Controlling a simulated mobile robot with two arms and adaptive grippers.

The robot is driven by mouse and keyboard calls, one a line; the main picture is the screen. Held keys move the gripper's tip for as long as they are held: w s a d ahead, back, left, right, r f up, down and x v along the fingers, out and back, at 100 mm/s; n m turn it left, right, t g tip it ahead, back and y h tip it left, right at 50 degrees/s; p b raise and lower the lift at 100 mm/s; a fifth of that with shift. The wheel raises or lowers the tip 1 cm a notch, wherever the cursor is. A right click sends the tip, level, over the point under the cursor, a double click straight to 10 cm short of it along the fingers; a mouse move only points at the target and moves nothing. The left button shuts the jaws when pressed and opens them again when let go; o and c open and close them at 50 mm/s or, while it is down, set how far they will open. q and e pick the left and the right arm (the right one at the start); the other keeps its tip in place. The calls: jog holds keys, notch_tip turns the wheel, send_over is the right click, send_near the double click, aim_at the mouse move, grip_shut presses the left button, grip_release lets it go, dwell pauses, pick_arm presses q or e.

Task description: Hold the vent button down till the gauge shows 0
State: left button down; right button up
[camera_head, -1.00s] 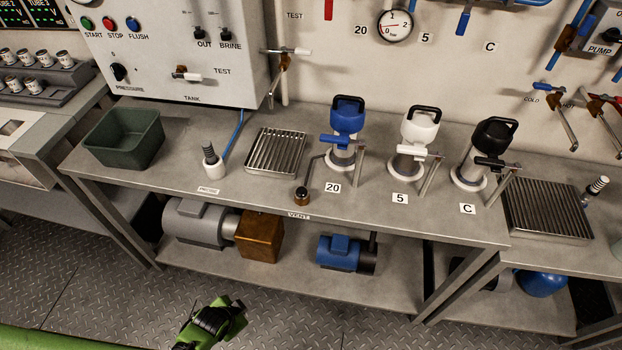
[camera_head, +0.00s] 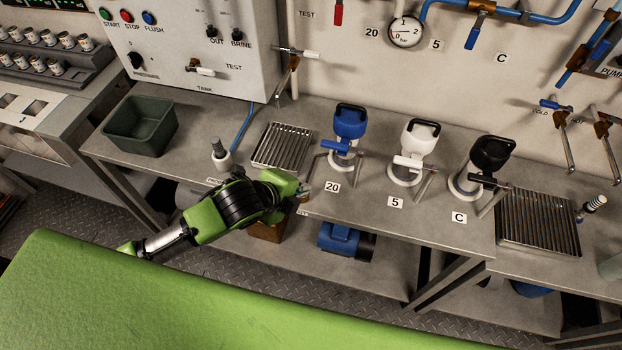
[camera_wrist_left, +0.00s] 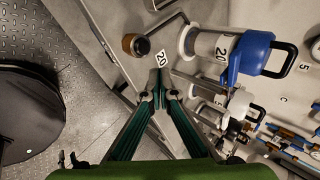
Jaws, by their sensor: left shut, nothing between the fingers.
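The vent button, a brass ring with a dark top, shows in the left wrist view (camera_wrist_left: 135,45) near the bench's front edge. In the head view my gripper and wrist hide it. My left gripper (camera_head: 304,190) is shut and empty over the front edge, just left of the "20" label. In the left wrist view its fingertips (camera_wrist_left: 160,76) meet below and right of the button, apart from it in the picture; height is hard to judge. The round gauge (camera_head: 406,31) hangs on the wall; its red needle appears low on the left, near 0, too small to read exactly.
Blue (camera_head: 349,122), white (camera_head: 418,136) and black (camera_head: 491,152) handled vessels stand right of the gripper. A slatted drain tray (camera_head: 283,147) and a ribbed nozzle (camera_head: 220,155) stand behind and left. A green bin (camera_head: 141,125) is farther left.

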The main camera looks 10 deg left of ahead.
pick_arm(q)
jog(key=w+a+r+m, duration=0.1)
jog(key=w+r+m, duration=0.2)
jog(key=m, duration=0.6)
jog(key=shift+w+a+r+t+p, duration=0.3)
jog(key=shift+r+p, duration=0.15)
jog(key=shift+r, duration=0.7)
jog(key=shift+f, duration=0.1)
notch_tip(320, 180, down, 6)
jog(key=b, duration=0.8)
jog(key=shift+f, duration=0.25)
jog(key=shift+f+b, duration=0.45)
jog(key=shift+f, duration=0.65)
jog(key=shift+f, duration=0.35)
